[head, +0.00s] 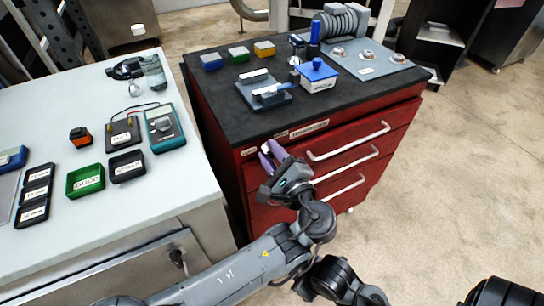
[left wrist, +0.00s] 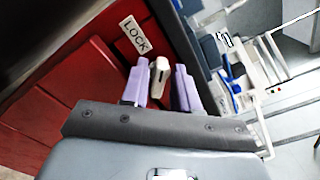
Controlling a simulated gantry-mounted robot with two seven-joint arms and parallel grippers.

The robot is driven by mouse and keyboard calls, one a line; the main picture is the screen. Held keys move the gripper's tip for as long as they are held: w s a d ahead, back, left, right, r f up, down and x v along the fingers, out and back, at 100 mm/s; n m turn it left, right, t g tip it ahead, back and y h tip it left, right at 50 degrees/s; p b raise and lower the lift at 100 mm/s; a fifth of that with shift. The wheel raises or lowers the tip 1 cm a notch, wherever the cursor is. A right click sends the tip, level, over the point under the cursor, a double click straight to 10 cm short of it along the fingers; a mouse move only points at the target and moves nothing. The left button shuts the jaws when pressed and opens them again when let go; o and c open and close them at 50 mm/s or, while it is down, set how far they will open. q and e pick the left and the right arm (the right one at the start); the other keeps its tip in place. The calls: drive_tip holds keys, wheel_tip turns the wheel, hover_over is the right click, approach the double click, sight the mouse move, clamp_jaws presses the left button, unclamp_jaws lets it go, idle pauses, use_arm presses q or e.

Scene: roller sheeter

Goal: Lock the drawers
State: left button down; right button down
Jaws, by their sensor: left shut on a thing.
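The red drawer cabinet (head: 228,139) stands in the middle of the head view. Its drawers (head: 382,128) look closed, with pale bar handles. My left gripper (head: 271,153) is at the cabinet's upper left front corner. In the left wrist view its purple fingers (left wrist: 167,82) are shut on a small pale lock key (left wrist: 159,72), one finger on each side. A white label (left wrist: 135,35) reading LOCK is on the red front beside it. The gripper hides the lock itself. My right gripper is not in view.
The dark cabinet top (head: 220,92) carries small coloured bins, a blue-lidded box (head: 318,77) and a grey plate with knobs (head: 372,62). A pale workbench (head: 110,215) with trays and a meter (head: 163,127) stands at left. The floor at right is clear.

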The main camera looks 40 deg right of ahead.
use_arm(q)
drive_tip(key=n+b, duration=0.2)
drive_tip(key=b, duration=0.1)
drive_tip(key=n+b, duration=0.6)
drive_tip(key=b, duration=0.1)
drive_tip(key=shift+f, duration=0.25)
drive_tip(key=c, duration=1.1)
unclamp_jaws()
drive_tip(key=shift+c, duration=0.2)
